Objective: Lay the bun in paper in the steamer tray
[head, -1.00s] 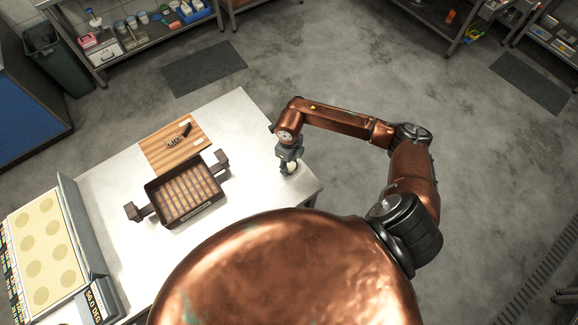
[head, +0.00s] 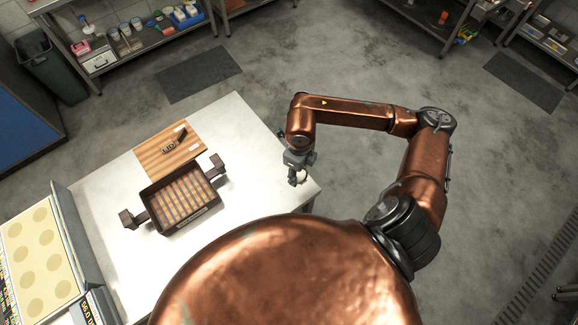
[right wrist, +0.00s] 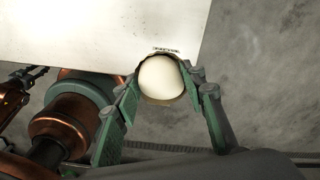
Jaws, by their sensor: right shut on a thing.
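The bun (right wrist: 160,78) is a pale round ball in a brown paper cup in the right wrist view. My right gripper (right wrist: 158,92) is shut on it, with one green finger at each side of the paper. In the head view my right gripper (head: 298,178) is over the right end of the white table, and the bun is mostly hidden there. The steamer tray (head: 205,213) is a dark rectangular box with a slatted floor and two side handles, left of the gripper. No bun shows in it. My left gripper is not seen in the head view.
A cream panel with round spots (head: 38,260) stands at the left. White table surface (head: 250,160) is clear between tray and gripper. Shelves and a bin stand farther back.

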